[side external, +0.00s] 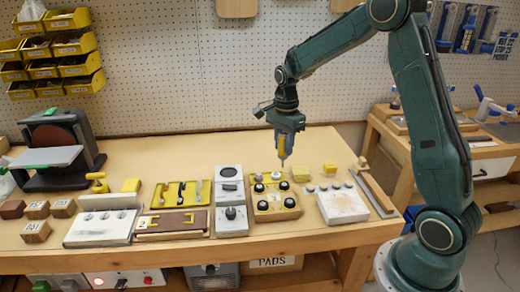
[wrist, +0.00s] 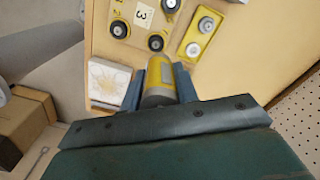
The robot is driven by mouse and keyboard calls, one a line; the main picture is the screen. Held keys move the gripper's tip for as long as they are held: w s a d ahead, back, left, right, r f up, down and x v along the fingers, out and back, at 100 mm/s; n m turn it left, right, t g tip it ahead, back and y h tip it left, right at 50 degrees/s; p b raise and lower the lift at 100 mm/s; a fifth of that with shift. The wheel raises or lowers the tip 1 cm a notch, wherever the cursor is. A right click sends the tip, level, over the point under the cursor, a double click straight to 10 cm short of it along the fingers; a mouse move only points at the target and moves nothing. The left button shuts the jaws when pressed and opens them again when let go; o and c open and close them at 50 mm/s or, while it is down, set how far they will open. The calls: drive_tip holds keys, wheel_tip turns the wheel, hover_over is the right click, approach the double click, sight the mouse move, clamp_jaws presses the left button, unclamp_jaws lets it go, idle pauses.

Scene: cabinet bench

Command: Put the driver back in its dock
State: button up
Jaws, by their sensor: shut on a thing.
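My gripper (side external: 287,140) is shut on the driver (side external: 283,153), which has a yellow body and a thin dark tip. The driver hangs roughly upright, tip down, above the back right of the yellow knob panel (side external: 264,209). In the wrist view the driver's yellow and grey body (wrist: 160,82) sits between the two blue-grey fingers of my gripper (wrist: 162,75). I cannot tell for sure which fixture is the dock. A yellow tray with slots (side external: 158,201) holds some tools to the left. Small yellow blocks stand behind and right of the knob panel.
A white-topped block (side external: 343,206) and a long wooden-edged rail (side external: 377,193) are on the right. A grey control box (side external: 231,221) stands left of the panel. A sander (side external: 60,145) is at the far left. The bench behind the fixtures is mostly clear.

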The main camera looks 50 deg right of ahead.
drive_tip(key=w+a, duration=0.3)
drive_tip(key=w, duration=0.5)
drive_tip(key=w+a, duration=0.3)
drive_tip(key=w, duration=0.6)
drive_tip(key=shift+a+f, duration=0.25)
drive_tip(key=shift+f, duration=0.2)
drive_tip(key=shift+f, duration=0.15)
drive_tip(key=shift+f, duration=2.6)
drive_tip(key=shift+f, duration=2.05)
idle(1.0)
